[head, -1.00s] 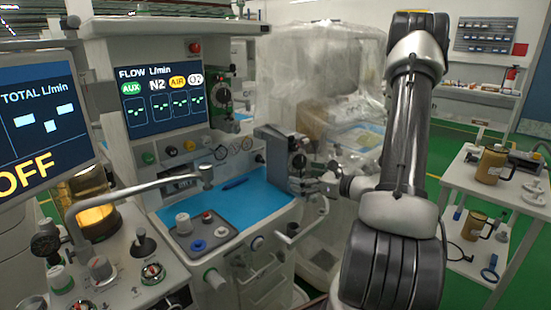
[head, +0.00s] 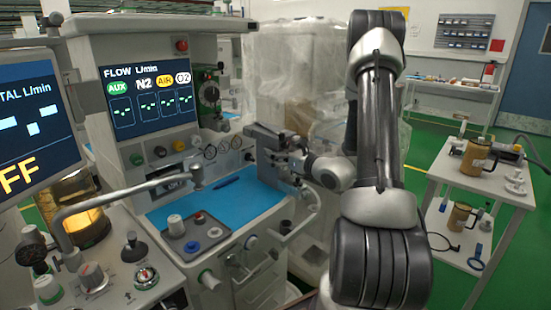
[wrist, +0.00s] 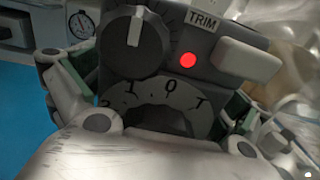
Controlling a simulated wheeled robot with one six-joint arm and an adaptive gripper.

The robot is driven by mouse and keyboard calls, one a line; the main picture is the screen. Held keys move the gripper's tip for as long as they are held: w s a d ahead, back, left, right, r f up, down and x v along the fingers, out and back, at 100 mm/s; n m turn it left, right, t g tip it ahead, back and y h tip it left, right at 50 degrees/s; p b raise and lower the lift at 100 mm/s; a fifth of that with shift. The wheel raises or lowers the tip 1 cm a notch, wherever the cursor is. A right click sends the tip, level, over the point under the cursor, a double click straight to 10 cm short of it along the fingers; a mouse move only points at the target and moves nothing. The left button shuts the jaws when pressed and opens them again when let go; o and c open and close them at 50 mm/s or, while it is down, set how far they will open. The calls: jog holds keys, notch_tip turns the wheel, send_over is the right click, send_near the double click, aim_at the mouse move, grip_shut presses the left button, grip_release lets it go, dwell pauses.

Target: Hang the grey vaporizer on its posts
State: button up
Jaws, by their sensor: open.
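The grey vaporizer (head: 268,147) stands off the right end of the blue work surface in the head view. In the wrist view it (wrist: 190,25) fills the upper middle, with a dark dial, a red light, a TRIM label and a pale lever. My gripper (head: 303,167) is at its front right side in the head view. In the wrist view my gripper (wrist: 160,92) is open, with one green-padded finger on each side of the vaporizer's lower front. I cannot tell whether the pads touch it. I cannot make out the posts or what supports the vaporizer.
The anaesthesia machine (head: 85,65) fills the left, with a blue work surface (head: 165,213) and a grey tray (head: 188,251) of small parts. A plastic-draped unit (head: 275,60) stands behind the vaporizer. A white cart (head: 505,190) with brown jugs is at right, green floor around it.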

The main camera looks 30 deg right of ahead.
jog(key=c, duration=2)
jog(key=shift+r, duration=0.1)
jog(key=shift+r, duration=0.1)
